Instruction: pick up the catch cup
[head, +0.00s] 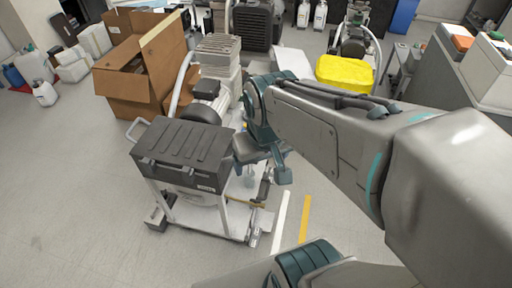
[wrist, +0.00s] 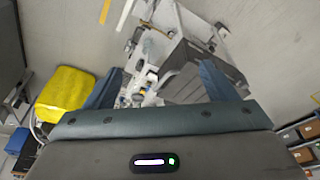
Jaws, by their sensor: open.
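I cannot pick out the catch cup with certainty in either view; it may be hidden or too small to tell. My gripper (head: 268,178) is beside the right side of a compressor cart (head: 205,215) with a dark grey toolbox-like case (head: 182,153) on top. In the wrist view my gripper (wrist: 160,84) is open, its two blue-grey fingers wide apart. Between and beyond them are small white and metal fittings (wrist: 140,88) of the compressor, with the dark case (wrist: 205,72) to the right. Nothing shows held between the fingers.
An open cardboard box (head: 140,70) stands behind the cart at left. A yellow cover (head: 345,73) lies on equipment at the back. A grey cabinet (head: 470,70) stands at the right. Yellow and white floor stripes (head: 305,218) run right of the cart.

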